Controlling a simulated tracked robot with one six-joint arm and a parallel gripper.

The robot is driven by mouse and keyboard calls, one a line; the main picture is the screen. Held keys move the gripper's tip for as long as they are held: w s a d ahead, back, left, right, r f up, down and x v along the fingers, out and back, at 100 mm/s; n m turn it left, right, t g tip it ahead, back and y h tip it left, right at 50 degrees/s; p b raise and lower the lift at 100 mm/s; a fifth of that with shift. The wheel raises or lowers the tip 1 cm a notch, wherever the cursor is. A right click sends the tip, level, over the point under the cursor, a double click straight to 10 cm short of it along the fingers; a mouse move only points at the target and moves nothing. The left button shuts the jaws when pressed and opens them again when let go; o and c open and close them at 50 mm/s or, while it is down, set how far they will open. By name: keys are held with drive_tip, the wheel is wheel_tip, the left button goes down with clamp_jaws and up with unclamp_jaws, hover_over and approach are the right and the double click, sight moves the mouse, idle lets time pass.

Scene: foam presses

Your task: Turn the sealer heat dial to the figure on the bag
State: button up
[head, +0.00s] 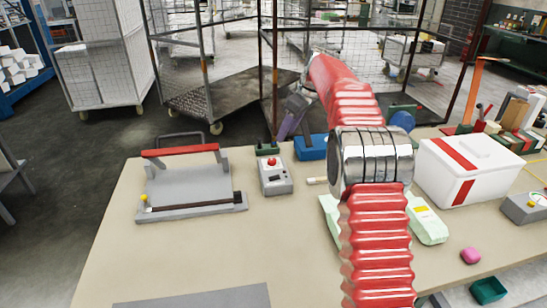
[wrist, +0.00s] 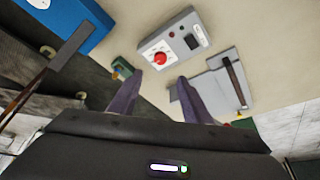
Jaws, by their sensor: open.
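The control box (head: 276,184), a small grey box with a red dial (head: 272,162) on top, stands right of the sealer. In the wrist view the red dial (wrist: 159,58) sits on a white scale plate on the control box (wrist: 187,30); its setting is too small to read. The grey sealer (head: 190,186) has a red handle bar. My gripper (head: 288,128) is open and empty, behind the control box. In the wrist view its purple fingers (wrist: 158,92) are apart, short of the dial. A pale green bag (head: 428,226) has a yellow label; its figure is unreadable.
A blue tray (head: 311,147) lies close to my gripper. A white box with red stripes (head: 470,168), a pink lump (head: 470,256) and a grey device (head: 524,208) are at the right. The table's front left is mostly clear. Wire cages stand behind the table.

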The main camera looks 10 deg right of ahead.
sight(272, 160)
drive_tip(key=x, duration=1.4)
drive_tip(key=shift+r, duration=0.1)
drive_tip(key=shift+c, duration=0.6)
drive_tip(key=c, duration=0.9)
drive_tip(key=shift+a, duration=0.15)
